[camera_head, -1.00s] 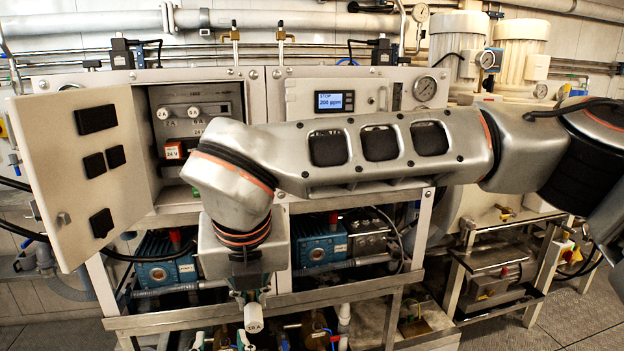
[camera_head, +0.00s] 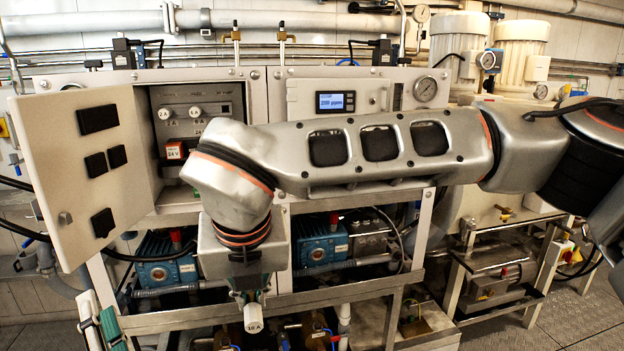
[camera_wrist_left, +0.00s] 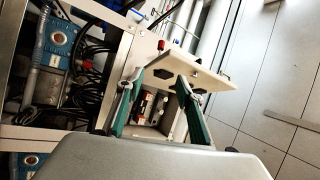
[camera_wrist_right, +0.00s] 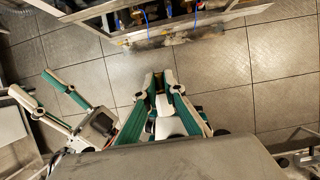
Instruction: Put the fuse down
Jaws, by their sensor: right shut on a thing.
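The fuse (camera_head: 254,319) is a small white piece with a dark amp marking, 10 A or 16 A. My right gripper (camera_head: 250,295) is shut on it and holds it in the air, marked end down, in front of the frame's lower rail. In the right wrist view the white fuse (camera_wrist_right: 168,126) shows between the green-sided fingers; part of it is hidden. My left gripper (camera_head: 98,318) is at the lower left of the head view. In the left wrist view its fingers (camera_wrist_left: 160,78) are spread with nothing between them.
The electrical cabinet's door (camera_head: 80,170) stands open at left. Inside, a grey panel (camera_head: 185,100) carries white fuses marked 2 A and 6 A, and a red 24 V part (camera_head: 174,151). Blue pumps (camera_head: 165,262) sit below. The tiled floor (camera_wrist_right: 225,70) under the right gripper is clear.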

